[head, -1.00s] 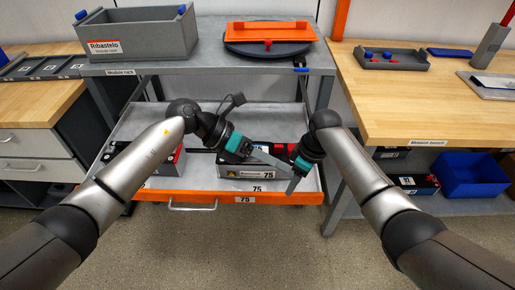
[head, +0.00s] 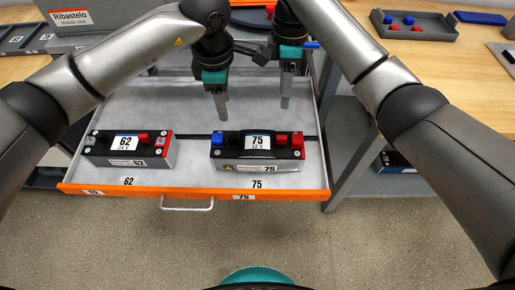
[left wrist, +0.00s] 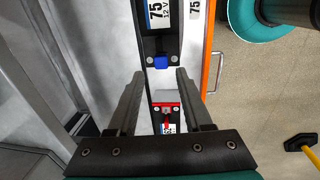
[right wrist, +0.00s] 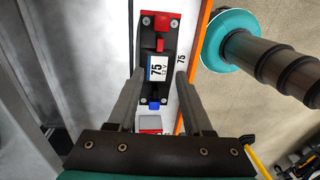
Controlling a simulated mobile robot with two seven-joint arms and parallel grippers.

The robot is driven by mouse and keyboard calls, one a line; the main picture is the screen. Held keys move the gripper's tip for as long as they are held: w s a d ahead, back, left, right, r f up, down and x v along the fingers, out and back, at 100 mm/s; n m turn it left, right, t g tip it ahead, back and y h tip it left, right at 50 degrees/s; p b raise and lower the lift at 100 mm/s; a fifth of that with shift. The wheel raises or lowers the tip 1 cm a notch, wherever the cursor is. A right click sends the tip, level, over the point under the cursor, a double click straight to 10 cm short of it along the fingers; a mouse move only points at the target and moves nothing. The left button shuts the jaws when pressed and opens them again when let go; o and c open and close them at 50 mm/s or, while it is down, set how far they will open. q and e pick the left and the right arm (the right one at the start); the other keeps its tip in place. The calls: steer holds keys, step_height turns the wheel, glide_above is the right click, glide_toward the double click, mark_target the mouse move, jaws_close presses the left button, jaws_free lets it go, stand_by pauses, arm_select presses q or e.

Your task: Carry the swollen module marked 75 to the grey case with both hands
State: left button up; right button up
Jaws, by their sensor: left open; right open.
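The module marked 75 (head: 231,147) lies at the right of the pulled-out tray, black-topped and grey-sided, with a blue cap at its left end and red caps at its right. My left gripper (head: 222,110) is open and empty above and behind its left part. My right gripper (head: 286,97) is open and empty above and behind its right part. In the right wrist view, module 75 (right wrist: 158,50) appears between the spread fingers; in the left wrist view, module 75 (left wrist: 161,40) lies beyond them. The grey case (head: 120,14), labelled Ribastelo, stands upper left, partly hidden by my left arm.
A similar module marked 62 (head: 126,144) lies left of module 75 on the tray (head: 200,105), which has an orange front edge and handle. A wooden bench at right holds a grey bin (head: 415,30) with red and blue caps. A grey rack post stands right of the tray.

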mark_target(280, 136)
arm_select(q)
steer(key=f, duration=0.5)
steer(key=w+f, duration=0.1)
steer(key=f, duration=0.9)
steer(key=shift+w, duration=0.35)
arm_select(e)
steer(key=f, duration=0.5)
steer(key=s+f, duration=0.1)
steer(key=f, duration=0.9)
steer(key=shift+s, duration=0.3)
arm_select(q)
jaws_close()
arm_select(e)
jaws_close()
arm_select(q)
steer(key=shift+s, duration=0.1)
arm_select(e)
steer(key=shift+w, duration=0.15)
steer(key=shift+w+r, duration=0.1)
steer(key=shift+r, duration=0.05)
